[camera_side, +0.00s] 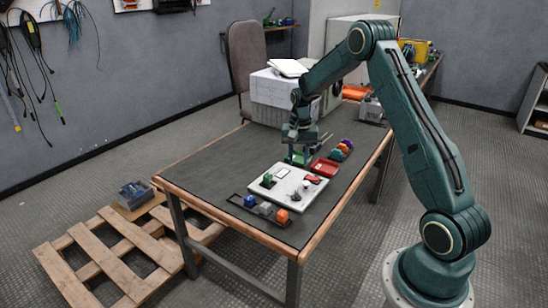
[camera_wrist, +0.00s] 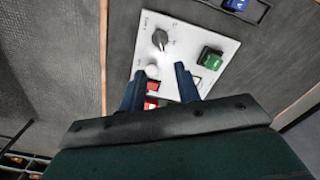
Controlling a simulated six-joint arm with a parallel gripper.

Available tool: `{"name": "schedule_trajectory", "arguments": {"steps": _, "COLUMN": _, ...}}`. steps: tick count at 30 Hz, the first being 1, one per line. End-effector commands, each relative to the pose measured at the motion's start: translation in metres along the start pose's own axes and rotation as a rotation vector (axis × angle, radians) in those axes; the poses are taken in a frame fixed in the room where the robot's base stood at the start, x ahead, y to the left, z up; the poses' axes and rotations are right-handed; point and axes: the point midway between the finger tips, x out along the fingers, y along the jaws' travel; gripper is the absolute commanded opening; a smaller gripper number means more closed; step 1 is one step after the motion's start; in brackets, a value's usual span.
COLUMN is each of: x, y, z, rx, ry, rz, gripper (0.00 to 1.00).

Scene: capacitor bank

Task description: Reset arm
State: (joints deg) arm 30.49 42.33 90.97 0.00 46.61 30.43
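My gripper (camera_wrist: 160,88) shows in the wrist view with its two dark blue fingers apart and nothing held between them. In the side view my gripper (camera_side: 300,156) hangs above the far edge of the white panel (camera_side: 300,196). The panel lies on the table and also shows in the wrist view (camera_wrist: 190,32). It carries a green block (camera_side: 268,181), which also shows in the wrist view (camera_wrist: 211,57), a black knob (camera_wrist: 160,39), a round white knob (camera_wrist: 152,71) and a red switch (camera_wrist: 152,87). The fingers partly cover the panel's near part in the wrist view.
A dark tray (camera_side: 236,200) holds blue, grey and orange blocks at the table's front. A red tray (camera_side: 324,168) and several coloured pieces (camera_side: 342,150) lie beyond the panel. A large white box (camera_side: 268,92) stands farther back. The table's left part (camera_side: 205,165) is clear.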

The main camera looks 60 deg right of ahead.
Motion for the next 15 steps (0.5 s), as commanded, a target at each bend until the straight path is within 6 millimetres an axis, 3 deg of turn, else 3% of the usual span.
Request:
{"name": "schedule_trajectory", "arguments": {"steps": 8, "x": -0.002, "y": -0.001, "z": 0.001, "rx": -0.004, "ry": 0.002, "rz": -0.001, "gripper": 0.33}}
{"name": "schedule_trajectory", "arguments": {"steps": 15, "x": -0.03, "y": -0.008, "z": 0.016, "rx": -0.056, "ry": 0.025, "rz": -0.015, "gripper": 0.33}}
